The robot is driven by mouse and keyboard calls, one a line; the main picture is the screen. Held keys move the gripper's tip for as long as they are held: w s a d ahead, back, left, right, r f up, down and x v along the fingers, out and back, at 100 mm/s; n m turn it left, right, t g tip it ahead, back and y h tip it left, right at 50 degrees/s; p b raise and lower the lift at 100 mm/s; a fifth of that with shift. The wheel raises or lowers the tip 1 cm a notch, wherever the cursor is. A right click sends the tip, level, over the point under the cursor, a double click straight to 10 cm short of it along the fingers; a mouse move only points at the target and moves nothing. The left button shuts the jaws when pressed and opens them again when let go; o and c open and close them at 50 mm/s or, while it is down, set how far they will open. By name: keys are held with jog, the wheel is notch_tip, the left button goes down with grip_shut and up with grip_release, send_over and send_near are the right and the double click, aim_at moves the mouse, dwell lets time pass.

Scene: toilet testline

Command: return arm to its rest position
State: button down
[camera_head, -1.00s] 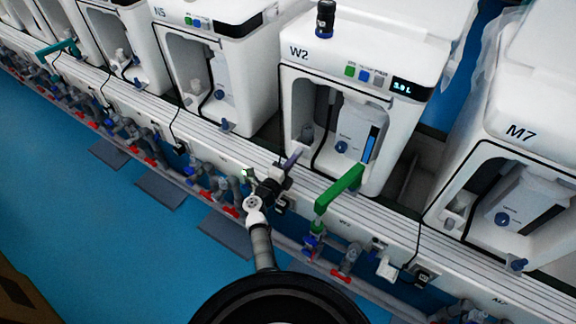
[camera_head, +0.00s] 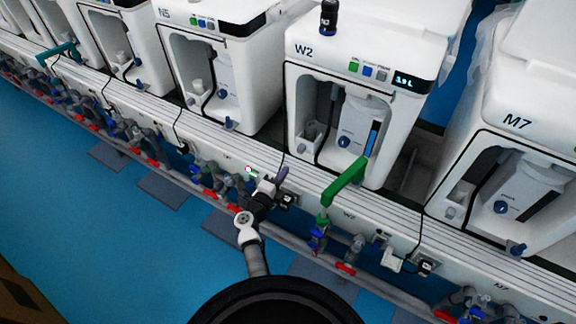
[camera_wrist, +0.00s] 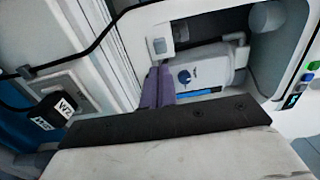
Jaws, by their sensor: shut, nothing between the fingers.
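My gripper (camera_head: 281,176) is at the front rail of the test line, below and left of the W2 unit (camera_head: 352,57). Its purple fingers are together with nothing between them. In the wrist view the purple fingers (camera_wrist: 158,88) show in front of the open bay of a white unit, where a light box with a blue round mark (camera_wrist: 205,72) is seen. I cannot tell if the fingers touch anything.
A green handle (camera_head: 345,182) stands up from the rail just right of my gripper. The M7 unit (camera_head: 517,121) is at the right and the N5 unit (camera_head: 212,13) at the left. Pipes with red valves (camera_head: 346,268) run below the rail.

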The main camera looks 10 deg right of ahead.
jog(key=v, duration=0.5)
jog(key=shift+s+a, duration=0.2)
jog(key=shift+s, duration=0.1)
